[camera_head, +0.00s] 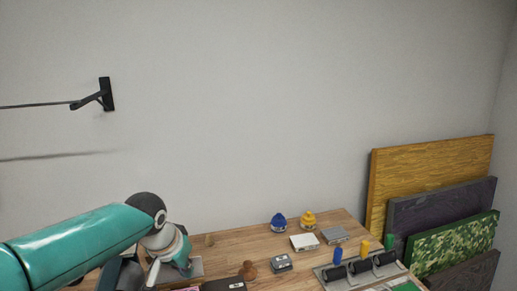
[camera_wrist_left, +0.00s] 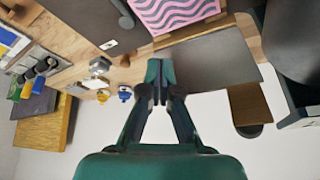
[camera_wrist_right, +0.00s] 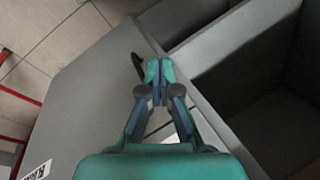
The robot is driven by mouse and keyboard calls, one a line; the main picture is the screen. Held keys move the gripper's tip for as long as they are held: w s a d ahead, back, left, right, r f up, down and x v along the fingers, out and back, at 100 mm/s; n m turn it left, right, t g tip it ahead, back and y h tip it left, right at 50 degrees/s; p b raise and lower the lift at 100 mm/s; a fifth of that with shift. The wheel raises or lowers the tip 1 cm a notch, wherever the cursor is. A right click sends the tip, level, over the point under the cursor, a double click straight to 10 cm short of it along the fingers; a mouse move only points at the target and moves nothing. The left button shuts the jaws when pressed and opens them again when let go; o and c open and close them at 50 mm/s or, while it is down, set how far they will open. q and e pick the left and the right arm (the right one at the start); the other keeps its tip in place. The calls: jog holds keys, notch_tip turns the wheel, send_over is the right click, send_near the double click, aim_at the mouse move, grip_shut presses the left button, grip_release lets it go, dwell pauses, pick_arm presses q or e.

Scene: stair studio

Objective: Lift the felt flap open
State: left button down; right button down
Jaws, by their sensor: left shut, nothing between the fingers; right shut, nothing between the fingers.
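My left gripper (camera_wrist_left: 160,72) is shut and empty in the left wrist view, over the edge of the wooden table. A flat dark grey sheet (camera_wrist_left: 215,65) lies to the right of its fingertips; I cannot tell whether it is the felt flap. In the head view my left arm comes in over the table's left end, its wrist hiding that part. My right gripper (camera_wrist_right: 158,72) is shut and empty in the right wrist view, in front of a grey box-like structure (camera_wrist_right: 85,100). No felt flap can be made out for certain.
The wooden table (camera_head: 225,245) carries a blue-topped jar (camera_head: 279,222), a yellow-topped jar (camera_head: 308,220), a white box (camera_head: 304,242) and a tray of rollers (camera_head: 325,278). A pink wavy-patterned sheet (camera_wrist_left: 175,12) lies near the left gripper. Coloured panels (camera_head: 430,180) lean at the right wall.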

pick_arm(q)
jog(key=shift+w+a+r+p, duration=0.1)
jog(key=shift+w+a+p, duration=0.1)
jog(key=shift+w+p, duration=0.5)
jog(key=shift+w+a+r+p, duration=0.1)
jog(key=shift+w+a+p, duration=0.1)
jog(key=shift+w+p, duration=0.5)
jog(key=shift+w+f, duration=0.1)
jog(key=shift+w, duration=0.1)
jog(key=p+v, duration=0.3)
jog(key=v, duration=0.3)
jog(key=shift+d+r, duration=0.25)
jog(key=shift+d, duration=0.3)
